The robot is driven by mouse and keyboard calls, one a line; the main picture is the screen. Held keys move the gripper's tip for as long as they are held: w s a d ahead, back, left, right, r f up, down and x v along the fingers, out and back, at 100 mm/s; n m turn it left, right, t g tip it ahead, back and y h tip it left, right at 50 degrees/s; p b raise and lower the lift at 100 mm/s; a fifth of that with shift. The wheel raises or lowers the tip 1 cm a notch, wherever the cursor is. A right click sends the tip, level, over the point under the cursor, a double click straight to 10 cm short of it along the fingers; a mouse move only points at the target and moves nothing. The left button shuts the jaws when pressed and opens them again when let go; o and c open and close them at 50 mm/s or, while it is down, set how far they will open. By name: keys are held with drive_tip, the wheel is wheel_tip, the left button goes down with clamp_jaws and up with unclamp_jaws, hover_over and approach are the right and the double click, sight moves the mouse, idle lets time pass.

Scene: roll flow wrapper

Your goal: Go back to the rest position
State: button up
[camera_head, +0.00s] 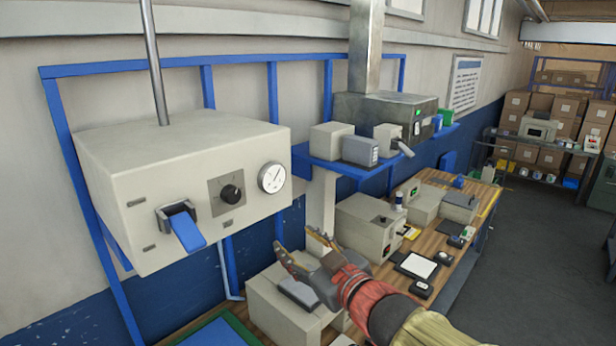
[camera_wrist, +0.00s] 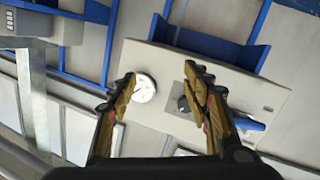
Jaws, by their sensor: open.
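My gripper (camera_head: 305,250) is open and empty, over the wooden bench and in front of a beige box on it. To its left hangs a large beige machine box (camera_head: 130,170) with a round gauge (camera_head: 272,177), a black knob (camera_head: 231,193) and a blue lever (camera_head: 187,232). In the wrist view, my gripper (camera_wrist: 165,95) has its two fingers spread wide. The gauge (camera_wrist: 144,88) shows near the left finger, the knob (camera_wrist: 184,103) beside the right finger, and the blue lever (camera_wrist: 248,124) to the right. Neither finger visibly holds anything.
A wooden bench (camera_head: 440,262) with several boxes and small devices runs along the wall. A blue shelf (camera_head: 345,165) above it carries beige boxes. A blue frame (camera_head: 207,85) stands behind the machine. The grey floor (camera_head: 535,250) at the right is clear.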

drive_tip(key=s+d+f+m+g+h+b, duration=0.2)
drive_tip(key=s+d+f+m+h, duration=0.15)
drive_tip(key=d+f, duration=0.4)
drive_tip(key=s+d+f+m+g+h+b, duration=0.1)
drive_tip(key=s+d+f+m+h+b, duration=0.1)
drive_tip(key=d+f+h, duration=0.45)
drive_tip(key=s+d+f+m+g+b, duration=0.2)
drive_tip(key=s+d+f+b, duration=0.2)
drive_tip(key=s+f+b, duration=0.5)
drive_tip(key=s+d+f+m+g+b, duration=0.3)
drive_tip(key=s+d+f+b, duration=0.2)
drive_tip(key=s+f+b, duration=0.3)
drive_tip(key=shift+s+d+f+y+b, duration=0.2)
drive_tip(key=shift+s+f+y+b, duration=0.2)
drive_tip(key=shift+s+f, duration=1.6)
drive_tip(key=shift+w+f, duration=0.45)
drive_tip(key=shift+w, duration=0.05)
drive_tip(key=shift+c, duration=0.2)
